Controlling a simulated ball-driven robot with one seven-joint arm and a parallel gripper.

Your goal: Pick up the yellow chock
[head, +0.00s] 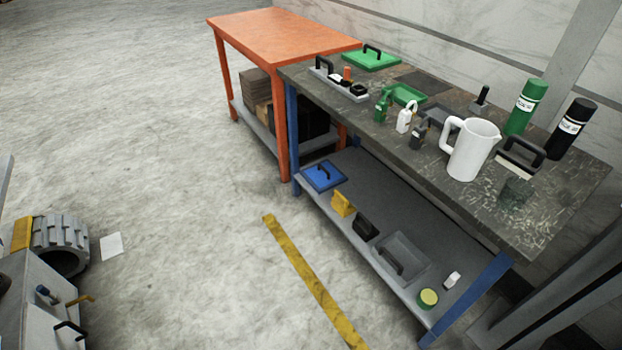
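A yellow block (343,204), wedge-like in shape and likely the chock, stands on the grey lower shelf (408,308) of the dark-topped workbench in the head view.
An orange table (285,36) adjoins. The middle floor is clear.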

